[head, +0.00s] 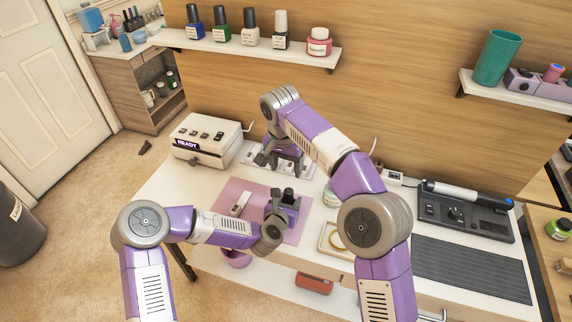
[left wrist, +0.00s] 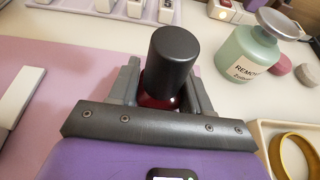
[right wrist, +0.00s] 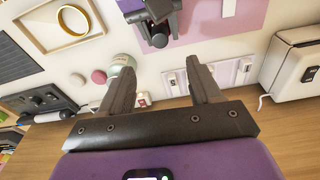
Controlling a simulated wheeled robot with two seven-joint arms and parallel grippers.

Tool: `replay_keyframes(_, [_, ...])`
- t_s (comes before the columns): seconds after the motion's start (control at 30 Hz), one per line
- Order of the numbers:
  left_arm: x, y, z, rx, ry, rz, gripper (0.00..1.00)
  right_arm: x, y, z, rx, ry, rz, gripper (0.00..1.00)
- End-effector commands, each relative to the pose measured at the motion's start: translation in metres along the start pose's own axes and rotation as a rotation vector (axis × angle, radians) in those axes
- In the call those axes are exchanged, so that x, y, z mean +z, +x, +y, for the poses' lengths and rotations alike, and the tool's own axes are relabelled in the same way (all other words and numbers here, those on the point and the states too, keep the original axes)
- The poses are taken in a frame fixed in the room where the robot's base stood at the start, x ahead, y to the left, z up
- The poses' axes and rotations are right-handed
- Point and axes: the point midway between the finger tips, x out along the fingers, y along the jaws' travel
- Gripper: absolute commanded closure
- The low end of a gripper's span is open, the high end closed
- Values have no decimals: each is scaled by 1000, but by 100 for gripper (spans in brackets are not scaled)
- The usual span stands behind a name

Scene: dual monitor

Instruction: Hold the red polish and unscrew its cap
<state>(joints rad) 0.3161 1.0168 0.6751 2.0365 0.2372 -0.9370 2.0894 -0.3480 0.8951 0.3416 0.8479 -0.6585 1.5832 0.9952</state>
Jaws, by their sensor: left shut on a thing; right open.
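The red polish (left wrist: 155,103) has a tall dark grey cap (left wrist: 174,60) and stands upright between the fingers of my left gripper (left wrist: 162,90), which is shut on the bottle below the cap. Most of the red glass is hidden by the fingers. In the head view the dark cap (head: 289,193) shows over the pink mat (head: 240,192). My right gripper (head: 280,168) is open and empty, behind the polish and apart from it. In the right wrist view its fingers (right wrist: 160,85) are spread, with the polish cap (right wrist: 159,40) beyond them near the top.
A green remover bottle (left wrist: 254,58) and a tray with a yellow ring (head: 335,240) are right of the polish. A white box marked READY (head: 205,138) stands at the back left. A numbered white strip (head: 250,157) lies behind the mat. A white block (head: 240,204) lies on the mat.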

Motion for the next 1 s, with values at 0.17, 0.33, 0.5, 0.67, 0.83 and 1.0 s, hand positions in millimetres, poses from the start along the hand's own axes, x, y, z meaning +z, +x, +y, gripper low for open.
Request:
replay_keyframes(0.17, [0,0,0,0,0,-1,100,0,-1,0,1,110,4,37])
replay_keyframes(0.33, [0,0,0,0,0,-1,100,0,11,0,4,130,3,37])
replay_keyframes(0.5, [0,0,0,0,0,-1,100,0,40,1,6,128,1,37])
replay_keyframes(0.67, [0,0,0,0,0,-1,100,0,72,1,4,127,0,37])
replay_keyframes(0.83, [0,0,0,0,0,-1,100,0,99,1,4,127,1,37])
replay_keyframes(1.0, [0,0,0,0,0,-1,100,0,114,0,2,126,3,37])
